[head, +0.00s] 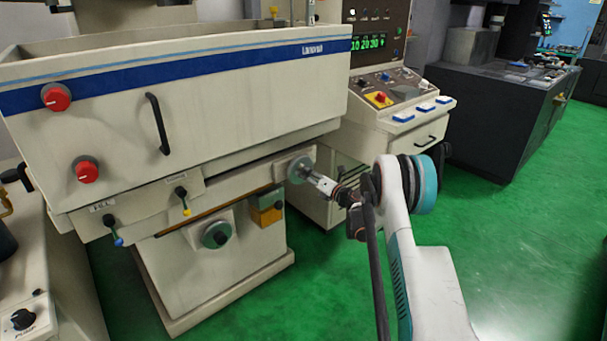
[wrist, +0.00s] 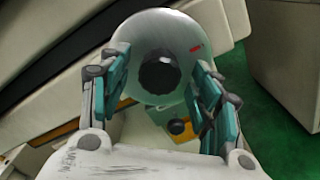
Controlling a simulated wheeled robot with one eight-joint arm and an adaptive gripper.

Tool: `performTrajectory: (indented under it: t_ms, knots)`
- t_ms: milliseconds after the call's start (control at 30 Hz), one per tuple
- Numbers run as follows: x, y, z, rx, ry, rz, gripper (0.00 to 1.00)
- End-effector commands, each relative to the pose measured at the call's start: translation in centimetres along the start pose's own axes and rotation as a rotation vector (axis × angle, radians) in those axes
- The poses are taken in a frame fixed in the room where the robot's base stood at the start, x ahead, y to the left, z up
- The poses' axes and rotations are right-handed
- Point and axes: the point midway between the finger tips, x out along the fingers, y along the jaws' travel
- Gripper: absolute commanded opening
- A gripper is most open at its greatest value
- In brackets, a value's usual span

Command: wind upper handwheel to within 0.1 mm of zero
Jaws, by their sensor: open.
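The upper handwheel (head: 299,169) is a pale grey disc on the right end of the machine's front, below the tank. In the wrist view the upper handwheel (wrist: 185,35) faces me with a dark round knob at its centre and a small red mark at upper right. My gripper (head: 322,184) is in front of it. In the wrist view my gripper (wrist: 160,85) has its two teal-padded fingers apart, one on each side of the dark knob. I cannot tell whether the fingers touch the wheel. The green readout (head: 369,42) on the console shows digits too small to read surely.
A lower handwheel (head: 216,235) with a dark centre sits on the machine's base. An orange-yellow box (head: 267,209) is just below the upper handwheel. The control cabinet (head: 405,105) stands close behind on the right. Green floor (head: 510,240) is clear at the right.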

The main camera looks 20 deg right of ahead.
Motion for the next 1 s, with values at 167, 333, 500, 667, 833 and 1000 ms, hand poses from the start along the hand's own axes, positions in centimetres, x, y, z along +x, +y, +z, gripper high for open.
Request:
performTrajectory:
  t_ms: [167, 333, 500, 667, 833, 1000]
  knots:
    - [-1.3, 0.0, 0.0, 0.0, -0.001, -0.001, 0.58]
    - [-2.5, 0.0, 0.0, -0.001, -0.001, -0.001, 0.58]
    - [-3.8, -0.1, 0.1, -0.001, -0.001, -0.001, 0.58]
    - [-4.9, 0.0, 0.0, -0.001, -0.001, -0.001, 0.58]
    - [-6.2, 0.0, 0.0, -0.001, -0.001, -0.001, 0.58]
    - [-7.4, 0.0, 0.0, -0.001, -0.001, -0.001, 0.58]
